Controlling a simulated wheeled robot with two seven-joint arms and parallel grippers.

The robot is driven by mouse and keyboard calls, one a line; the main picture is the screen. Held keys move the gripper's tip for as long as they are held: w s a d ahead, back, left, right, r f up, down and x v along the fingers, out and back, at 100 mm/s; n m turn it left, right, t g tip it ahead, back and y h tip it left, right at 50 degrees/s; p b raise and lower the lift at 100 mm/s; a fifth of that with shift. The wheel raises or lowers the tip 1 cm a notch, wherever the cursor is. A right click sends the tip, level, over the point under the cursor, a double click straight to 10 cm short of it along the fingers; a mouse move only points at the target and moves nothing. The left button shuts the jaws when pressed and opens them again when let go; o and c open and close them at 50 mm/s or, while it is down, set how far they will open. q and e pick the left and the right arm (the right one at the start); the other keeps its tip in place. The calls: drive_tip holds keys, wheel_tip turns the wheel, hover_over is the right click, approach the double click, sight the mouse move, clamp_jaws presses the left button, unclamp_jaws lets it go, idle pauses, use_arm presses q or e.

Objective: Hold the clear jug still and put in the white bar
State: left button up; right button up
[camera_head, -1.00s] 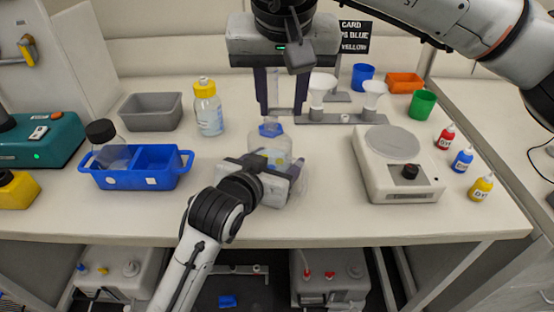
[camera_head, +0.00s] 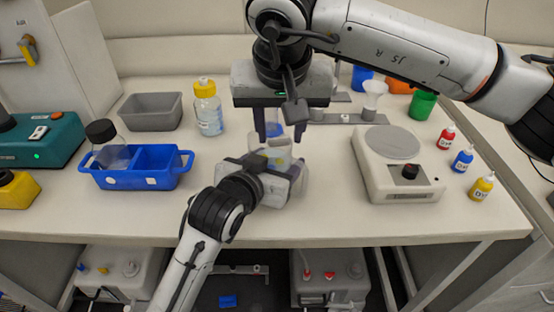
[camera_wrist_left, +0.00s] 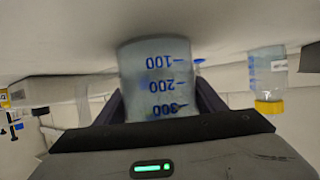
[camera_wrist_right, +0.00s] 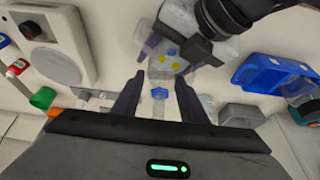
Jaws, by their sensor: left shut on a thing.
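The clear jug (camera_head: 270,154) stands on the bench, with blue scale marks that show in the left wrist view (camera_wrist_left: 160,75). My left gripper (camera_head: 275,168) is shut on it from the front, a finger on each side. Blue and yellow spots show at the jug in the right wrist view (camera_wrist_right: 165,60). My right gripper (camera_head: 281,134) points down just behind the jug, its fingers apart. A clear piece with a blue top (camera_wrist_right: 159,93) shows between its fingers, with clear gaps on both sides. I cannot make out the white bar.
A white balance-like device (camera_head: 398,170) stands right, with small dropper bottles (camera_head: 464,160) beyond. A blue tray (camera_head: 140,178), a grey bin (camera_head: 150,112) and a yellow-capped bottle (camera_head: 208,110) stand left. A white funnel (camera_head: 374,92) stands behind. The front bench strip is clear.

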drive_tip(key=o, duration=0.3)
drive_tip(key=v, duration=1.2)
idle(0.4)
use_arm(q)
drive_tip(key=o, duration=2.1)
drive_tip(key=shift+s, duration=0.1)
